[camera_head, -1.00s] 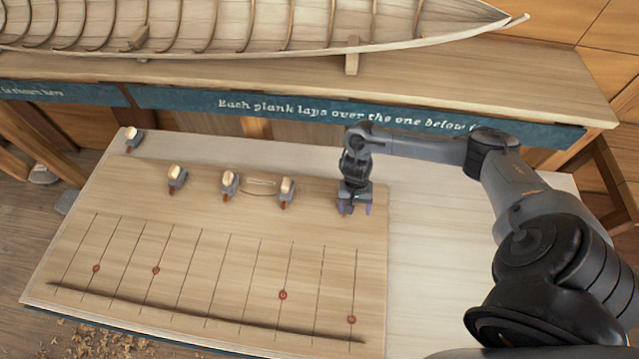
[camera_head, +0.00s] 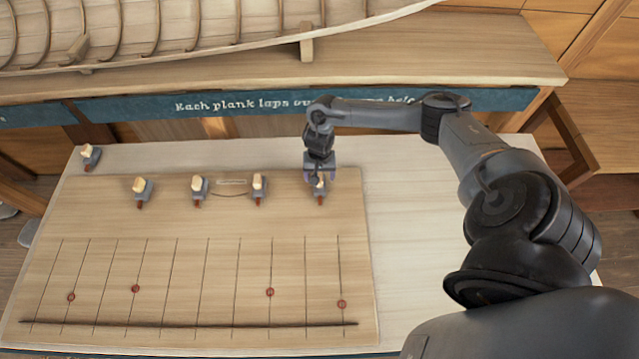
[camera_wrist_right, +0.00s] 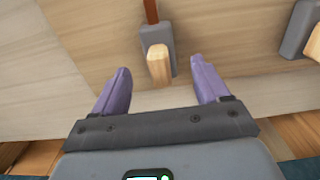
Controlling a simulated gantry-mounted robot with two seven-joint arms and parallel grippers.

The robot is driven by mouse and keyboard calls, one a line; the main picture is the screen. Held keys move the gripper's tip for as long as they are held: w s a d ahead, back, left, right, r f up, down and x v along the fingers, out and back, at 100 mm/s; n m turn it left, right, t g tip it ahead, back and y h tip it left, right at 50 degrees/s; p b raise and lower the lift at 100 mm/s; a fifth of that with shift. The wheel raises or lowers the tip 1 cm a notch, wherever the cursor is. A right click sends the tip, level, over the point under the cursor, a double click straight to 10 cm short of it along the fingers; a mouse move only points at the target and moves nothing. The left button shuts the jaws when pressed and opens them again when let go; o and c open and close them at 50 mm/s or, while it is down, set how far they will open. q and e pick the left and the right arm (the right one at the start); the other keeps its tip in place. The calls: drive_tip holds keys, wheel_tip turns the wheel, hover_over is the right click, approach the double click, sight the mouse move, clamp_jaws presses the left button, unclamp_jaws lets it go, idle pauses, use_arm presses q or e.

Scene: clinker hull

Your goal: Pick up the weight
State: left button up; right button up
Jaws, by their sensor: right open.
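Several small grey weights with pale wooden knobs and reddish-brown tips stand on the board. One weight (camera_head: 320,188) is at the right end of the row, partly hidden under my right gripper (camera_head: 320,176). In the right wrist view this weight (camera_wrist_right: 158,55) lies ahead of and between the two purple fingers of my right gripper (camera_wrist_right: 158,88). The fingers are apart and do not touch it. Another weight (camera_wrist_right: 299,30) shows at the upper right of the wrist view. My left gripper is not in view.
The board (camera_head: 200,270) has ruled lines, red marks and a dark curved strip (camera_head: 190,324). A bench with a hull (camera_head: 220,35) stands behind.

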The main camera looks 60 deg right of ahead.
sight(320, 187)
drive_tip(key=shift+f, duration=2.2)
drive_tip(key=shift+d, duration=0.1)
drive_tip(key=shift+c, duration=0.4)
clamp_jaws()
